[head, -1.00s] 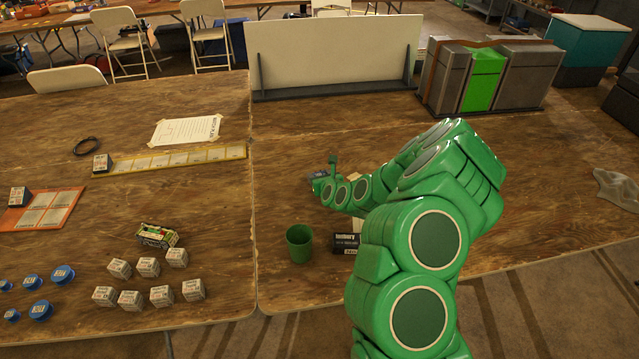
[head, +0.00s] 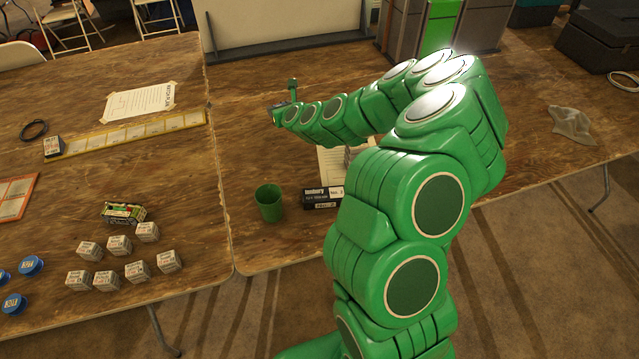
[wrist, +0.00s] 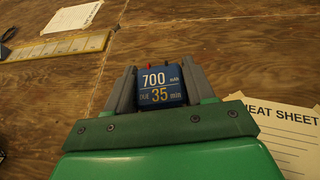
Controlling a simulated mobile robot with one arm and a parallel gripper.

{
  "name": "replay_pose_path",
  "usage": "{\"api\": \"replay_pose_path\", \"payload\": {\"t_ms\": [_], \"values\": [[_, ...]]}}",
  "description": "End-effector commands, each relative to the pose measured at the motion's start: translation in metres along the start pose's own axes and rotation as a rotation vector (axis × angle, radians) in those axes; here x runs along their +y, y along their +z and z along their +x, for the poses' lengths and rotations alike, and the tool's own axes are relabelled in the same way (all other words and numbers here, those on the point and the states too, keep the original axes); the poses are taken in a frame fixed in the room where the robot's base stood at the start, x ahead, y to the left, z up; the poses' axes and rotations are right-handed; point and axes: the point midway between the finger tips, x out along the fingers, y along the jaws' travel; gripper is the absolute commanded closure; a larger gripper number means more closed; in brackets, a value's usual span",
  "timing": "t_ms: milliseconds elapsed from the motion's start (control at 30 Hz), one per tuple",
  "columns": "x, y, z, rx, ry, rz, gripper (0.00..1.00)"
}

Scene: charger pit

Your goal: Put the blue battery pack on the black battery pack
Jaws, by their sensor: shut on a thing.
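My gripper (wrist: 160,88) is shut on the blue battery pack (wrist: 161,83), labelled "700 mAh" and "DUE 35 min", in the wrist view. In the head view the pack (head: 279,108) is small and partly hidden at the end of my extended arm, over the right table. A black block with white lettering (head: 322,197) lies on that table beside the green cup. A small dark pack with a pale label (head: 53,147) stands at the left end of the yellow strip. I cannot tell which of these two is the black battery pack.
The green cup (head: 269,203) stands near the table's front. A cheat sheet (wrist: 285,135) lies right of my gripper in the wrist view. The yellow strip (head: 135,133), white cubes (head: 119,245) and blue caps (head: 29,266) are on the left table. Grey-and-green bins (head: 440,28) stand behind.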

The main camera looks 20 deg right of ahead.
Motion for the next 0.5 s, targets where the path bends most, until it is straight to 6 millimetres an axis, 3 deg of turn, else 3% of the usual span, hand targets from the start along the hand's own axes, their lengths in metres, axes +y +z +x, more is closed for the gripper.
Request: {"api": "replay_pose_path", "payload": {"t_ms": [500], "values": [[0.0, 0.106, -0.043, -0.007, 0.0, -0.002, 0.86]]}}
